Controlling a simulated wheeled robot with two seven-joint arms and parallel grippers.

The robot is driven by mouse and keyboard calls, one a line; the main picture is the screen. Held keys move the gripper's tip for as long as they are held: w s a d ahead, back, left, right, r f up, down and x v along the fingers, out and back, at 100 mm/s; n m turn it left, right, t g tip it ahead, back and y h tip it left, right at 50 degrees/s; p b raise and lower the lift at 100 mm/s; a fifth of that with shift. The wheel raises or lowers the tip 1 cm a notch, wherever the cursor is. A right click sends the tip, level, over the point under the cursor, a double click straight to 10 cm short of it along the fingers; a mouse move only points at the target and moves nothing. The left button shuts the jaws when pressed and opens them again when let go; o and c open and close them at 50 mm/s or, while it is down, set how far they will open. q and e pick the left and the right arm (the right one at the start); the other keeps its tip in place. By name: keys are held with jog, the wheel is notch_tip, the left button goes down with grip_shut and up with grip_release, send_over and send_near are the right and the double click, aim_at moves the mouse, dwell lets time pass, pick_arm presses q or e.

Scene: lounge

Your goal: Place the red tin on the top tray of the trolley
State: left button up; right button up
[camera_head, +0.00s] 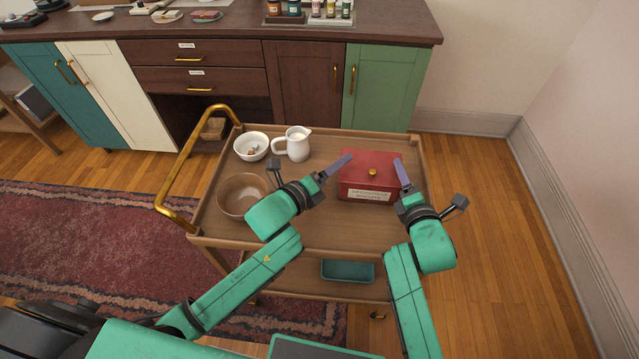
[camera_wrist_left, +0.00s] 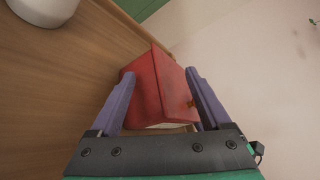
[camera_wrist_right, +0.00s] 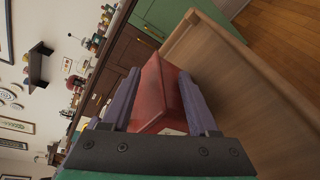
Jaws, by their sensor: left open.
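The red tin (camera_head: 371,172) is a box with a pale label on its front and a small gold knob. It appears to sit on the top tray (camera_head: 330,230) of the wooden trolley, at its right side. My left gripper (camera_head: 338,167) is at the tin's left side, and my right gripper (camera_head: 402,172) is at its right side. In the left wrist view the tin (camera_wrist_left: 157,88) shows between spread fingers. In the right wrist view the tin (camera_wrist_right: 158,95) also shows between spread fingers. Contact between the fingers and the tin is unclear.
On the tray's left stand a brown bowl (camera_head: 240,196), a white bowl (camera_head: 251,146) and a white jug (camera_head: 295,145). A teal bin (camera_head: 347,271) sits on the lower shelf. A counter (camera_head: 230,30) with cabinets stands behind. The tray's front middle is clear.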

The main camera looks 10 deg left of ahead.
jog(key=shift+r, duration=0.1)
pick_arm(q)
jog(key=v, duration=1)
jog(key=shift+s+r, duration=0.25)
jog(key=shift+s, duration=0.1)
jog(key=shift+a, duration=0.1)
pick_arm(e)
jog(key=shift+o, duration=0.3)
jog(key=o, duration=0.3)
jog(key=shift+o, duration=0.2)
jog(key=v, duration=1.2)
jog(key=shift+s, duration=0.15)
